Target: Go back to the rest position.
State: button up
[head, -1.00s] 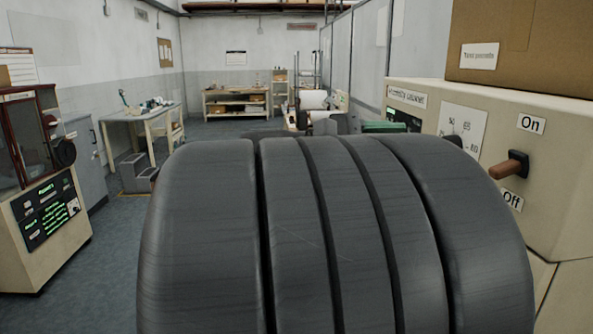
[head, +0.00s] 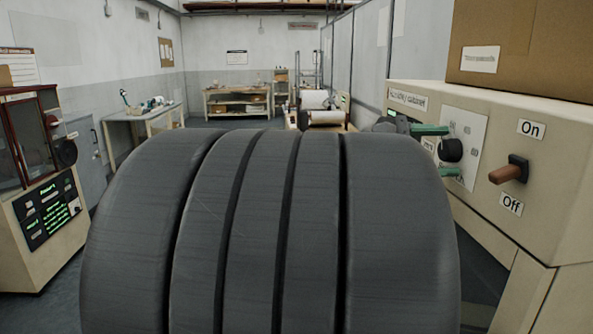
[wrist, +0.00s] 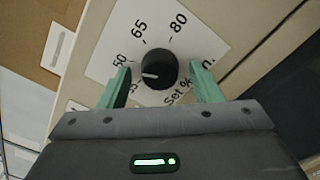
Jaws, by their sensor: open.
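My gripper (head: 440,152) has green fingers and is at the dial on the cream humidity cabinet (head: 410,99). In the wrist view my gripper (wrist: 163,85) is open, with one finger on each side of the black knob (wrist: 157,70). I cannot tell whether the fingers touch the knob. The knob also shows in the head view (head: 451,150). Its white mark points left, near the low end of the scale. The white dial plate (wrist: 125,30) reads 50, 65 and 80, with other print partly hidden by the fingers.
A brown switch lever (head: 508,170) between On and Off stands out from the cabinet, right of the dial. A cardboard box (head: 530,50) sits on top. A machine (head: 40,190) stands at left. My dark arm hides much of the middle.

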jog(key=shift+a, duration=0.1)
jog(key=s+a+b, duration=0.1)
jog(key=a, duration=1.3)
jog(key=shift+n, duration=0.7)
jog(key=d+p, duration=0.1)
jog(key=d, duration=0.3)
jog(key=d+p, duration=0.1)
jog(key=d, duration=0.4)
jog(key=w+d+p, duration=0.1)
jog(key=d, duration=0.4)
jog(key=shift+d+r+p, duration=0.15)
jog(key=shift+r+p, duration=0.1)
jog(key=shift+p, duration=0.1)
jog(key=n+p, duration=0.5)
jog(key=p, duration=0.2)
jog(key=n+p, duration=0.1)
jog(key=p, duration=0.1)
jog(key=n+p, duration=0.1)
jog(key=n, duration=0.1)
jog(key=shift+s+f+p, duration=0.1)
jog(key=shift+f+p, duration=0.15)
jog(key=shift+p, duration=0.15)
